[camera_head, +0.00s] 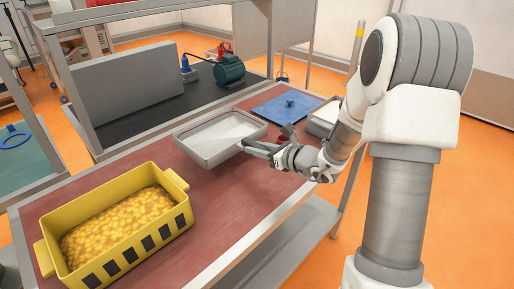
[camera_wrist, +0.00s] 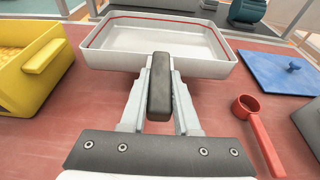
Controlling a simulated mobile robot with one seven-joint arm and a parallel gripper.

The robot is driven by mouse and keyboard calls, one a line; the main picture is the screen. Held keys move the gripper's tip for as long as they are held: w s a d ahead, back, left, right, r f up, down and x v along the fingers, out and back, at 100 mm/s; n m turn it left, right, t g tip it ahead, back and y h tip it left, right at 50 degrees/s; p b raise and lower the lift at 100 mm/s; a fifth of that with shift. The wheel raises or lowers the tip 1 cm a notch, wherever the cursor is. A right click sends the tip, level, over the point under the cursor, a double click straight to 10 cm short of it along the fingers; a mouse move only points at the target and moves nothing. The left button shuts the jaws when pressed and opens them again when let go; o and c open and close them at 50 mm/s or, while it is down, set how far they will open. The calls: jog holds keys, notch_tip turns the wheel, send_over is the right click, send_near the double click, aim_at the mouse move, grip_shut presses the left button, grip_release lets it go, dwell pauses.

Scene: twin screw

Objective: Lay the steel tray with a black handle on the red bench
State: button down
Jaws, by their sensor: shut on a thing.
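The steel tray (camera_head: 218,136) is a shallow rectangular pan over the middle of the red bench (camera_head: 150,180). In the wrist view the tray (camera_wrist: 160,63) lies straight ahead, with its black handle (camera_wrist: 160,88) pointing back toward me. My gripper (camera_head: 262,148) is shut on that handle, one finger on each side of it in the wrist view (camera_wrist: 160,115). The tray looks about level and seems to be at or just above the bench top; I cannot tell whether it touches. The tray shows no contents.
A yellow bin (camera_head: 115,225) of yellow pieces stands at the bench's near left. A blue plate with a knob (camera_head: 288,108), a red scoop (camera_wrist: 252,118) and a light-coloured container (camera_head: 324,118) are on the right. A grey shelf with a green motor (camera_head: 229,70) stands behind.

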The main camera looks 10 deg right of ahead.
jog(key=shift+f+b, duration=2.1)
jog(key=shift+f, duration=1.1)
jog(key=shift+f+b, duration=0.55)
jog(key=shift+f, duration=0.05)
jog(key=c, duration=0.6)
grip_release()
jog(key=shift+o, duration=0.2)
jog(key=shift+s+f, duration=0.1)
jog(key=p+v, duration=0.1)
jog(key=v, duration=1.6)
jog(key=shift+p, duration=0.3)
